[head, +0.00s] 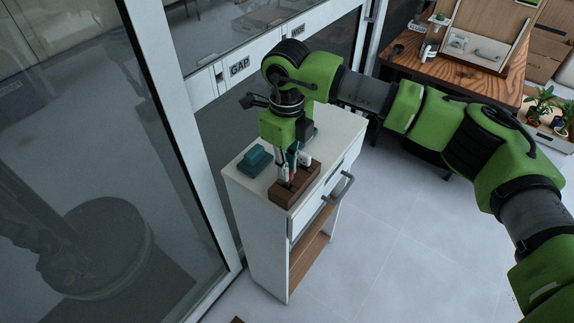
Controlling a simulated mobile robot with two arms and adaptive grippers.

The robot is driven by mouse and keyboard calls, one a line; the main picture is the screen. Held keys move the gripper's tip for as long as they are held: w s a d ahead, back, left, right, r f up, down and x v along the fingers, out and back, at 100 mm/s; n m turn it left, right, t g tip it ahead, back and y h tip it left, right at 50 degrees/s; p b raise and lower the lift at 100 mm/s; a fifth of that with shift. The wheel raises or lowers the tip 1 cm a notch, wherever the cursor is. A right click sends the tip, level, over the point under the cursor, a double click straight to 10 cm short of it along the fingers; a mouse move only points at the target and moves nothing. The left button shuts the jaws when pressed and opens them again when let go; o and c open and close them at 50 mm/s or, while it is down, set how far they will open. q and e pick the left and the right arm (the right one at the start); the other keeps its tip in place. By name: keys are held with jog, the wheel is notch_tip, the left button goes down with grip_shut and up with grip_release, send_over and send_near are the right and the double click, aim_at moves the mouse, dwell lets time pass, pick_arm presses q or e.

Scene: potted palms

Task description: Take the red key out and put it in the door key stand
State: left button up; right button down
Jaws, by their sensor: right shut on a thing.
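My right gripper (290,171) points down over a white cabinet beside the glass door. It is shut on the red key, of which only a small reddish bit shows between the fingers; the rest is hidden. Directly below the fingers is a brown wooden stand (283,196) on the cabinet top, probably the door key stand. I cannot tell whether the key touches the stand or sits in it. My left gripper is out of view.
A teal box-like object (255,161) lies left of the stand on the white cabinet (258,232). The cabinet has a grey handle (339,188) at front. The glass door (100,150) is close on the left. A wooden desk (460,70) stands at back right; floor between is clear.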

jog(key=shift+f+b, duration=0.75)
jog(key=shift+f, duration=0.2)
jog(key=c, duration=2)
grip_release()
jog(key=shift+r, duration=0.1)
notch_tip(320, 180, up, 12)
jog(key=shift+f, duration=0.1)
